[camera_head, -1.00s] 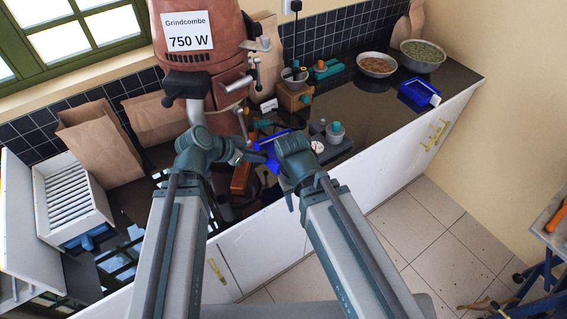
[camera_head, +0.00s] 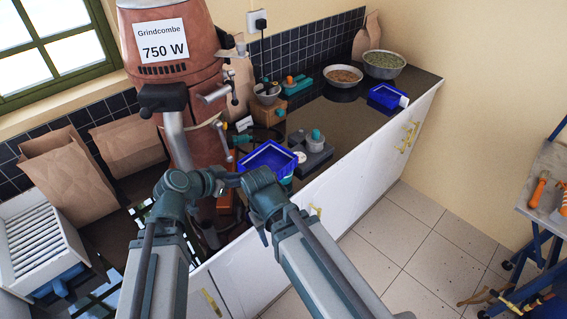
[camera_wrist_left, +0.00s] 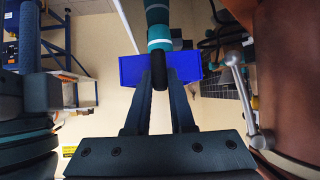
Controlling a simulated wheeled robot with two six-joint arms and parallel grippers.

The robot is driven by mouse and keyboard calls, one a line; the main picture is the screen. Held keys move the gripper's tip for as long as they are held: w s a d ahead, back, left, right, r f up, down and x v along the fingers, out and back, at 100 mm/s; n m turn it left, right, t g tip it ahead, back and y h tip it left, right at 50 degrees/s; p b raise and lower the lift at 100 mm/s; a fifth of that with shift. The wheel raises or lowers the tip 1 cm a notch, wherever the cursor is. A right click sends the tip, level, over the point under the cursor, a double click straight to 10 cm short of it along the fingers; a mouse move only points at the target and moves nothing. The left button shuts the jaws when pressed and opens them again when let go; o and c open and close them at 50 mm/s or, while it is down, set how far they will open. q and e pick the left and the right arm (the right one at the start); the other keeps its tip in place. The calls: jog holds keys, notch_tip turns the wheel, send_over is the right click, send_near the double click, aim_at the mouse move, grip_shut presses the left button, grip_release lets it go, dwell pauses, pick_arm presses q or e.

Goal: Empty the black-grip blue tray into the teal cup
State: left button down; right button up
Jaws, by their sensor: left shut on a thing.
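The blue tray (camera_head: 268,159) is held up over the counter in front of the grinder, its inside turned toward the head camera; it also shows in the left wrist view (camera_wrist_left: 190,66). What lies in it cannot be made out. My left gripper (camera_head: 232,181) is shut on its black grip (camera_wrist_left: 160,77), seen between the fingers in the wrist view (camera_wrist_left: 160,88). A small teal patch (camera_head: 287,183) shows just under the tray's right corner; it may be the teal cup, mostly hidden. My right arm reaches in beside the tray; its fingers cannot be made out.
The copper grinder (camera_head: 180,60) stands close behind the tray. A grey device with a teal-topped piece (camera_head: 315,141) is right of the tray. A second blue tray (camera_head: 388,97) and two bowls (camera_head: 343,76) (camera_head: 383,64) stand farther right. Paper bags (camera_head: 66,172) and a white rack (camera_head: 38,240) are left.

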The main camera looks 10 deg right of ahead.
pick_arm(q)
jog(key=shift+r, duration=0.1)
notch_tip(320, 180, up, 5)
jog(key=p, duration=0.5)
dwell(0.4)
